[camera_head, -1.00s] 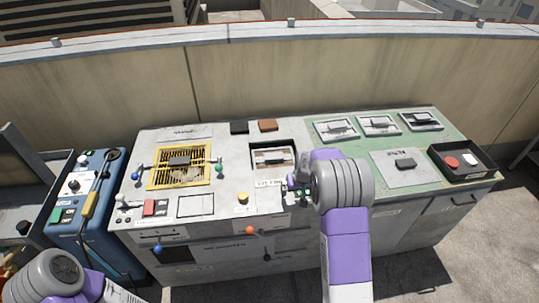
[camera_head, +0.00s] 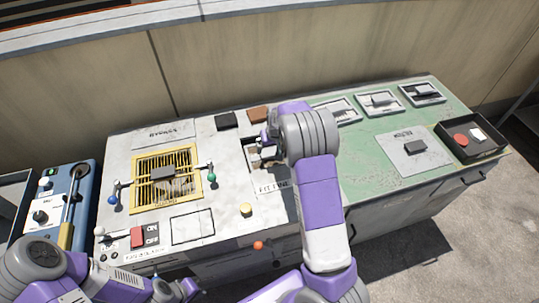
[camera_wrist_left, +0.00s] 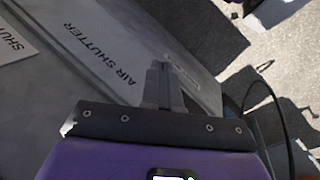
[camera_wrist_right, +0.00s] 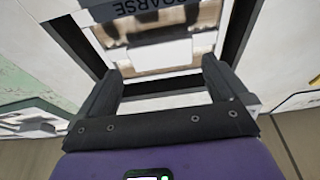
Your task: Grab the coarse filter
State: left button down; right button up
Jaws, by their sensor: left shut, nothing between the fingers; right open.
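The coarse filter (camera_wrist_right: 157,55) sits in a dark-edged slot of the bench top. The right wrist view shows its pale frame, brownish panels, a white block at its middle and a dark strip reading COARSE. My right gripper (camera_wrist_right: 160,82) is open over it, fingers on either side of the white block, with nothing gripped. In the head view my right gripper (camera_head: 268,145) covers most of the slot and filter. My left gripper (camera_wrist_left: 163,82) is shut and empty beside a grey panel marked AIR SHUTTER.
A yellow-framed grille (camera_head: 166,180) with a dark handle lies left of the slot. A FIT FINE label (camera_head: 273,187) is in front of it. Several framed filters, including one frame (camera_head: 380,101), a plate (camera_head: 413,150) and a black tray (camera_head: 492,150) stand right on green.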

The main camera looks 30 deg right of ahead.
aim_at(271, 151)
jog(key=b+x, duration=0.2)
jog(key=x, duration=0.3)
jog(key=shift+w, duration=0.1)
jog(key=shift+r, duration=0.1)
jog(key=shift+c, duration=0.3)
jog(key=c, duration=0.8)
jog(key=shift+r, duration=0.1)
